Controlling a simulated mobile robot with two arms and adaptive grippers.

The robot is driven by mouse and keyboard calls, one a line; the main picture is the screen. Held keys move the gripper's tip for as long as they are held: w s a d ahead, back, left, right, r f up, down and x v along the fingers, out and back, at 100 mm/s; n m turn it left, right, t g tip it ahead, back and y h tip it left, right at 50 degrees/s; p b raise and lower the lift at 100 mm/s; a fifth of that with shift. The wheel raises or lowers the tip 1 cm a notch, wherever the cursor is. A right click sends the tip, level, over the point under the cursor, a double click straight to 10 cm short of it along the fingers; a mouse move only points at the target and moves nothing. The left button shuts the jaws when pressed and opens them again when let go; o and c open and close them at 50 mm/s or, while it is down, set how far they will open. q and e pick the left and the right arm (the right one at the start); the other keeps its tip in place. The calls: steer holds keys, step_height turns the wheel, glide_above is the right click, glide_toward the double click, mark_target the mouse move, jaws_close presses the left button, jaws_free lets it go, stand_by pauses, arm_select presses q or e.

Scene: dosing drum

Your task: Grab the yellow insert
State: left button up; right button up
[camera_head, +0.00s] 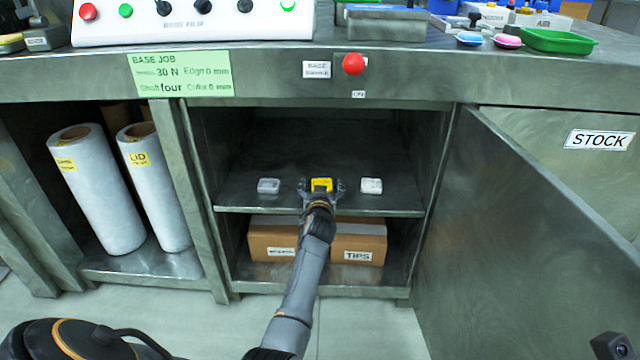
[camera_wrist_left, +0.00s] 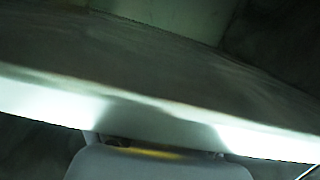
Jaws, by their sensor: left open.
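The yellow insert (camera_head: 321,184) sits on the middle shelf of the open cabinet, between a grey insert (camera_head: 268,186) on its left and a white insert (camera_head: 371,186) on its right. My left gripper (camera_head: 321,188) reaches in from the front and is open, with one finger on each side of the yellow insert. I cannot tell whether the fingers touch it. In the left wrist view a thin yellow strip (camera_wrist_left: 155,153) shows just past the grey gripper body; the rest is hidden. My right gripper is not in view.
The shelf (camera_head: 400,207) has bare room around the inserts. Cardboard boxes (camera_head: 358,242) stand below it. The open cabinet door (camera_head: 530,240) stands out at the right. White rolls (camera_head: 95,190) stand in the left bay. The bench top overhangs the cabinet, with a red button (camera_head: 353,64) on its edge.

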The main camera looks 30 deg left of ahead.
arm_select(q)
steer(key=shift+w, duration=0.15)
steer(key=shift+r, duration=0.2)
steer(key=c, duration=1.3)
steer(key=shift+o, duration=0.2)
